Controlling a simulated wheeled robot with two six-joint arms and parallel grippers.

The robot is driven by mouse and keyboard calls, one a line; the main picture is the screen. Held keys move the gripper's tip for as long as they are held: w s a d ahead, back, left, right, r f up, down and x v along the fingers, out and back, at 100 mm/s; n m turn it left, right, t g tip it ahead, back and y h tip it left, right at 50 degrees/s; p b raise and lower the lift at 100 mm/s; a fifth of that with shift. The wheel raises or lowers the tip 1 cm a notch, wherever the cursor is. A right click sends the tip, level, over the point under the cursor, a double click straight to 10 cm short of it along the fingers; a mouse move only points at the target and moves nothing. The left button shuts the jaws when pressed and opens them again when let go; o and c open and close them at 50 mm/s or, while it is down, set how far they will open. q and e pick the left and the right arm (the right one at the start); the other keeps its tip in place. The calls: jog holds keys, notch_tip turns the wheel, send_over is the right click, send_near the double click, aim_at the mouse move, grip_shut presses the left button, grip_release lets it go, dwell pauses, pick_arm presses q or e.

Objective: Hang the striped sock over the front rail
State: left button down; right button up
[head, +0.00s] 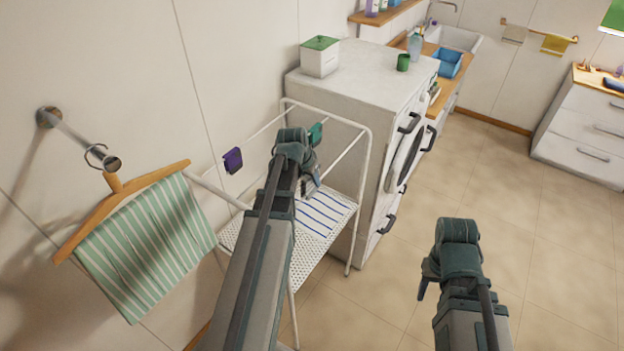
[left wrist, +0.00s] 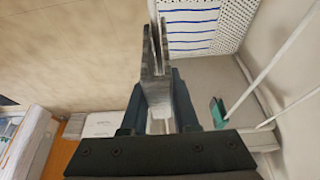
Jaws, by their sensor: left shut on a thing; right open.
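My left gripper (head: 308,184) is over the white drying rack (head: 369,165), above its mesh shelf. In the left wrist view its fingers (left wrist: 154,62) are closed on a thin piece of cloth seen almost edge-on, which looks like the striped sock (left wrist: 154,14). In the head view the arm and fingers hide most of it. The front rail (head: 346,153) is the rack's near top bar, partly hidden by my left arm. I cannot tell whether the sock touches it. My right gripper (head: 428,284) is open and empty over the floor at the right.
A blue-striped white cloth (head: 322,216) lies on the mesh shelf. A green-striped towel (head: 148,245) on a hanger is at the left. A washing machine (head: 345,82) stands behind the rack.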

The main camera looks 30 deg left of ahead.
aim_at(305, 179)
pick_arm(q)
jog(key=shift+f+b, duration=2.7)
jog(key=shift+f, duration=0.2)
jog(key=c, duration=0.6)
grip_release()
jog(key=p+v, duration=1.1)
jog(key=v, duration=0.1)
